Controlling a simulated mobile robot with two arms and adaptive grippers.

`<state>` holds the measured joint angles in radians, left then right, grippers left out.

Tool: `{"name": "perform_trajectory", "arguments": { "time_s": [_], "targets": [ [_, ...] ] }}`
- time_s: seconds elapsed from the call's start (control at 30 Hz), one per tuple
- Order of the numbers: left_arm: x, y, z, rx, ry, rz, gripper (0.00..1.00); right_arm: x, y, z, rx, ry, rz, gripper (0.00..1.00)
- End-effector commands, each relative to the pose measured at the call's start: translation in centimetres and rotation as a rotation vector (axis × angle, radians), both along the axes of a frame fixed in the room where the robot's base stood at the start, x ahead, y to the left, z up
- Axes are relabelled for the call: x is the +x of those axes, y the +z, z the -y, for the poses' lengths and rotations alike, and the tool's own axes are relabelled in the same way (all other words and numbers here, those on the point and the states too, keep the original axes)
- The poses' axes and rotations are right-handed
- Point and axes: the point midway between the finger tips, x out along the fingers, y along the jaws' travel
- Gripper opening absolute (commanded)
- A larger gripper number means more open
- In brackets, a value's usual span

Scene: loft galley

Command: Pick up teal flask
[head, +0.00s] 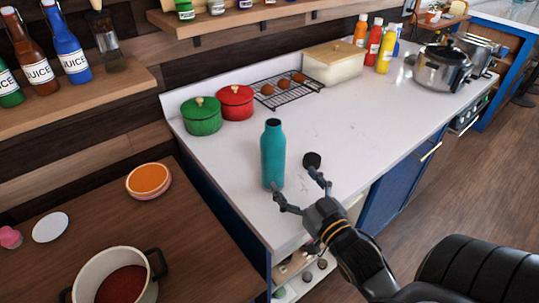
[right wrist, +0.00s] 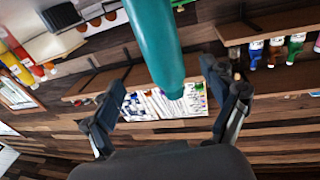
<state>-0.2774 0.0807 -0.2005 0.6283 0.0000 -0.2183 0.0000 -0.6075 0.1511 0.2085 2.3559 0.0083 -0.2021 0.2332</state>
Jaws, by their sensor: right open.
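The teal flask (head: 272,155) stands upright on the white counter near its front left corner. My right gripper (head: 295,178) is open in front of the flask, its fingers spread toward it. In the right wrist view the flask (right wrist: 156,45) shows between the two fingers of the gripper (right wrist: 167,100), with space visible on both sides. I cannot tell from these frames whether any finger touches it. My left gripper is not in view.
A green pot (head: 202,117) and a red pot (head: 236,103) stand behind the flask, beside a wire rack (head: 285,92). A bread box (head: 333,64) stands farther back. The counter (head: 365,120) right of the flask is clear. A wooden table (head: 190,240) is at left.

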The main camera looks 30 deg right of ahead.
Motion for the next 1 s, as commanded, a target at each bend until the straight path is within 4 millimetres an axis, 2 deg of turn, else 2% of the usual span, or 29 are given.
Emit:
{"name": "perform_trajectory", "arguments": {
  "time_s": [0.1, 0.2, 0.3, 0.47, 0.63, 0.73, 1.0],
  "targets": [
    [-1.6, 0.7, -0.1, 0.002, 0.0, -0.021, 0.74, 2.4, 0.4, 0.2, -0.001, 0.001, 0.002, 0.86],
    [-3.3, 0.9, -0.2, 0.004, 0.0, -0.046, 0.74, 3.8, 0.2, 0.3, 0.0, 0.0, 0.001, 0.86],
    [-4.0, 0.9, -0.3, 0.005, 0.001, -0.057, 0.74, 4.7, 0.1, 0.4, 0.0, 0.0, 0.0, 0.86],
    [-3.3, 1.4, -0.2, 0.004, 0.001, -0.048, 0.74, 5.7, 0.2, 0.4, 0.0, 0.001, -0.001, 0.86],
    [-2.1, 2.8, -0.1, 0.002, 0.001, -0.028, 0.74, 8.3, 0.6, 0.5, 0.0, 0.0, 0.001, 0.86],
    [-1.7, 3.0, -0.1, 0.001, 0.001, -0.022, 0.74, 9.5, 0.3, 0.6, -0.001, 0.001, -0.001, 0.86],
    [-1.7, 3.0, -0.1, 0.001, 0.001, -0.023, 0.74, 10.2, 0.0, 0.6, -0.001, 0.001, -0.002, 0.86]
  ]
}}
